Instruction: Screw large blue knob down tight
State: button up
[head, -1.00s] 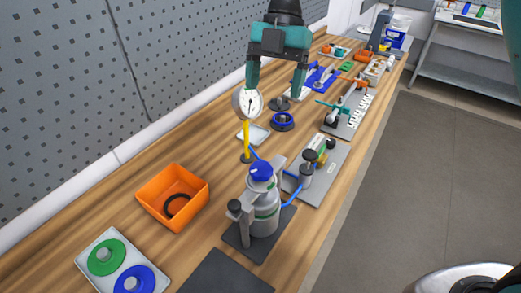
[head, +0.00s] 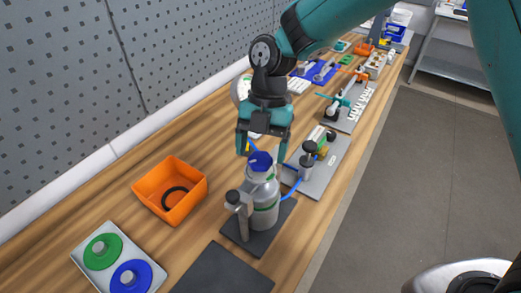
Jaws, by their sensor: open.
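The large blue knob (head: 260,161) sits on top of a silver bottle (head: 264,208) with a green band, held in a clamp stand on a dark base plate (head: 245,237). My gripper (head: 262,153) points down above the bottle with its two teal fingers spread. One finger shows left of the knob and one right of it, both at about the height of the knob's top. I cannot tell whether either finger touches it. The thread under the knob is hidden.
A smaller black knob (head: 233,196) tops the clamp post left of the bottle. An orange bin (head: 168,201) with a black ring stands at left. A tray (head: 153,267) holds green and blue discs. A plate with a valve and blue hose (head: 293,191) lies close on the right.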

jog(key=shift+s+a+f, duration=0.1)
jog(key=shift+s+f, duration=0.15)
jog(key=shift+f, duration=0.45)
jog(key=c, duration=0.9)
jog(key=shift+c, duration=0.2)
